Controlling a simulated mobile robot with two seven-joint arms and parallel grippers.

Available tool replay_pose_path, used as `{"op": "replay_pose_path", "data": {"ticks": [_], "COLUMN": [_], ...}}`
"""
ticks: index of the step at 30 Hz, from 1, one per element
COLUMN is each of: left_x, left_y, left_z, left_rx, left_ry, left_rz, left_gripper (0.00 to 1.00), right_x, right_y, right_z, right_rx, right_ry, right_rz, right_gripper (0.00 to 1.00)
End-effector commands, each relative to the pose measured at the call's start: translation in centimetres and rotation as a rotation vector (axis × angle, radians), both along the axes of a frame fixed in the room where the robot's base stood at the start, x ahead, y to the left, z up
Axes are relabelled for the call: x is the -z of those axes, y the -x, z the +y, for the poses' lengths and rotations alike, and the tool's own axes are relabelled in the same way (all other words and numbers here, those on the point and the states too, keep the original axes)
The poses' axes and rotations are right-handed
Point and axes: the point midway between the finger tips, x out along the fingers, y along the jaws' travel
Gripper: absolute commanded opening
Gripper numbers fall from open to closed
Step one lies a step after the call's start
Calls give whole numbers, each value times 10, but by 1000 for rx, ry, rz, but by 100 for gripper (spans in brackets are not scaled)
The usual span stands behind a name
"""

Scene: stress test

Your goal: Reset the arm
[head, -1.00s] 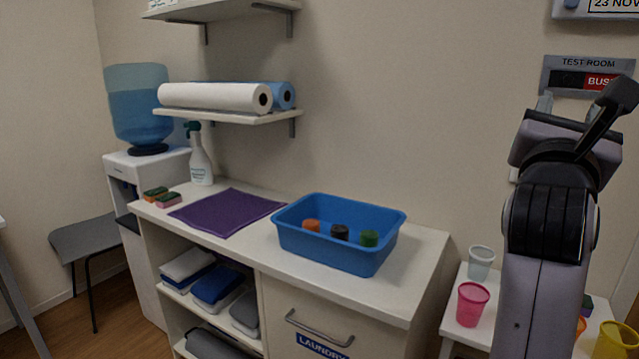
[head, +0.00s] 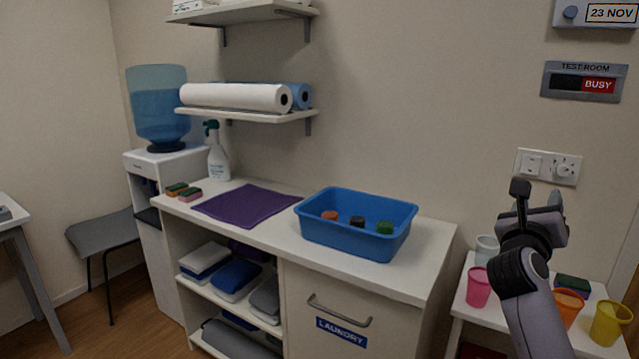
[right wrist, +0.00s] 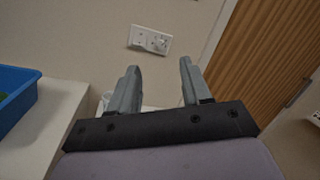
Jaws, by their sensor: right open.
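My right arm rises from the lower right in the head view. Its gripper (head: 536,193) is in front of the wall, above the small white table with cups. In the right wrist view the two grey fingers of the right gripper (right wrist: 158,88) stand apart with nothing between them. They point toward the wall near a white socket plate (right wrist: 150,39). My left gripper is not in view.
A blue tray (head: 322,241) with several coloured pieces stands on the white counter (head: 260,232), left of my arm. A pink cup (head: 478,288), a yellow cup (head: 610,322) and other cups stand on the small table (head: 590,345). A wooden door (right wrist: 265,55) is at right.

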Motion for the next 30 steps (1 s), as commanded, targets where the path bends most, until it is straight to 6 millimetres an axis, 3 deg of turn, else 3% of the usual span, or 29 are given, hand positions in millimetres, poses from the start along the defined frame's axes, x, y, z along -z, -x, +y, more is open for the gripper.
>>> {"op": "replay_pose_path", "data": {"ticks": [1, 3, 8, 12, 19, 24, 30], "left_x": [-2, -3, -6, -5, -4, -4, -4], "left_y": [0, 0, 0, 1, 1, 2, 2], "left_z": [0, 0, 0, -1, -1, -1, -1], "left_rx": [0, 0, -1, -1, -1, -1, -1], "left_ry": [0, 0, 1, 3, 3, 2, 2], "left_rz": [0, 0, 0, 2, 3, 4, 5], "left_gripper": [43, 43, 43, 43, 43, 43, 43], "right_x": [26, 57, 116, 79, 39, 28, 34], "right_y": [-5, -8, 2, -7, -19, -29, -41], "right_z": [-24, -53, -124, -103, -65, -31, 5], "right_rx": [40, 88, 196, 181, 173, 166, 159], "right_ry": [49, 101, 206, 453, 902, 1244, 1638], "right_rz": [81, 175, 369, 331, 338, 381, 476], "right_gripper": [48, 48, 48, 48, 48, 48, 48]}}
